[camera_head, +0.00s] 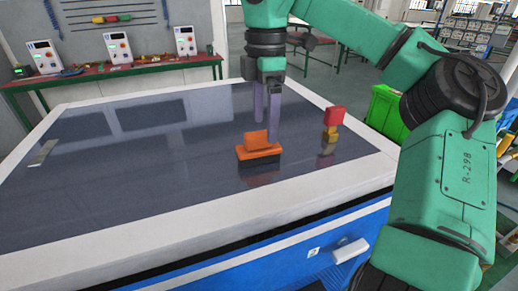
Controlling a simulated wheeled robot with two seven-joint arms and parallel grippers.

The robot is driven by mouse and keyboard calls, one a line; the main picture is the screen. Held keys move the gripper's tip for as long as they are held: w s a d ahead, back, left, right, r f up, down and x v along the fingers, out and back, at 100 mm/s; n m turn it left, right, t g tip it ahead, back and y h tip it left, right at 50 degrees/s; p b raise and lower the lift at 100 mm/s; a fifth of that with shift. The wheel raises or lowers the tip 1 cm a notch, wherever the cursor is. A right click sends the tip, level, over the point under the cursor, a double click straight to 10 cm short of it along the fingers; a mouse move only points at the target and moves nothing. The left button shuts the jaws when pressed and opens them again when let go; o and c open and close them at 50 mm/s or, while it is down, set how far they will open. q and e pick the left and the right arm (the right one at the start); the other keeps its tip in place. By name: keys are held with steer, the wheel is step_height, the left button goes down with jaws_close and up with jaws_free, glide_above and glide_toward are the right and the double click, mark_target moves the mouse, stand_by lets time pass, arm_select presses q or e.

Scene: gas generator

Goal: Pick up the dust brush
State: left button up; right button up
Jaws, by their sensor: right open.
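The dust brush (259,152) has an orange body with a raised orange handle and dark bristles below. It rests on the dark glossy table top (120,190), right of the middle. My right gripper (266,118) points down at the brush, with its two grey fingers apart. One fingertip is behind the handle and the other comes down at the handle's right end. Whether the fingers touch the brush cannot be told. My left gripper is not in view.
A red block (334,116) on a yellow piece stands right of the brush. A flat light strip (43,153) lies at the table's far left. A white rim (200,224) edges the table. A green bin (386,112) stands behind right. Most of the left table top is clear.

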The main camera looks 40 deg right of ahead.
mark_target(261, 146)
steer(key=f, duration=0.1)
steer(key=w+f, duration=0.1)
steer(key=shift+w+d+f, duration=0.1)
steer(key=shift+f, duration=0.3)
step_height(261, 146, down, 4)
steer(key=shift+w+f+p, duration=0.15)
steer(key=shift+p, duration=0.85)
steer(key=shift+f, duration=0.2)
steer(key=shift+s+d, duration=0.1)
steer(key=shift+s, duration=0.1)
steer(key=shift+c, duration=0.6)
steer(key=shift+w, duration=0.15)
jaws_close()
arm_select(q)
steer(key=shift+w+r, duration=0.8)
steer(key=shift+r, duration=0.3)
arm_select(e)
steer(key=shift+r, duration=0.1)
